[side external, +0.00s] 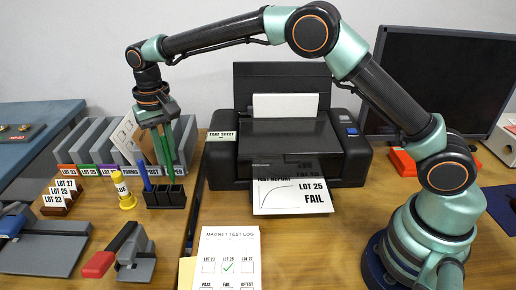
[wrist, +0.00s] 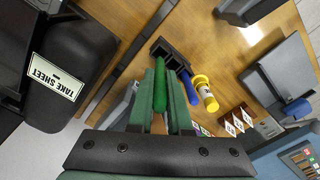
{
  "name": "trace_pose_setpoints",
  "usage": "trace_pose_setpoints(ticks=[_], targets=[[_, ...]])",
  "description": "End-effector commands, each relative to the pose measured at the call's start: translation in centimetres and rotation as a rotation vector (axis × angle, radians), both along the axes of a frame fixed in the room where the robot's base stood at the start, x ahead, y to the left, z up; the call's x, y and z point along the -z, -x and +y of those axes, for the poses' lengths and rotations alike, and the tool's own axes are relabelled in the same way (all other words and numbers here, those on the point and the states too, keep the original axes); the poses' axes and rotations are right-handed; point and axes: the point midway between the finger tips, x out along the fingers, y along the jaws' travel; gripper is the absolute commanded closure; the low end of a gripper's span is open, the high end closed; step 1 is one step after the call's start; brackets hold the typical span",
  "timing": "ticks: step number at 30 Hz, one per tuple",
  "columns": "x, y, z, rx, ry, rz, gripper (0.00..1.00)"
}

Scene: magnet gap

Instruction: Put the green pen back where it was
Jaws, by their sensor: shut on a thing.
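My gripper (side external: 163,150) is shut on the green pen and points down above the pen holder. In the wrist view the green pen (wrist: 160,88) lies between my two dark green fingers. The black pen holder (side external: 165,196) stands on the table below my fingers; it also shows in the wrist view (wrist: 168,52). A blue pen (side external: 146,178) stands upright at the holder's left end. In the side view my fingers and the pen blend together, and I cannot tell whether the pen's lower end is inside a slot.
A yellow bottle (side external: 125,194) stands just left of the holder. Grey file slots (side external: 88,140) with coloured labels are behind. A black printer (side external: 290,150) with a printed sheet (side external: 292,196) stands to the right. A red-handled tool (side external: 118,255) and a test log (side external: 228,262) lie in front.

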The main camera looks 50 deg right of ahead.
Motion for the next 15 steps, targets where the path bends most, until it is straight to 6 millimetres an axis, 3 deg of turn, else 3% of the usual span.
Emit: trace_pose_setpoints(ticks=[15], targets=[[5.8, 0.0, 0.0, 0.000, 0.001, 0.002, 1.00]])
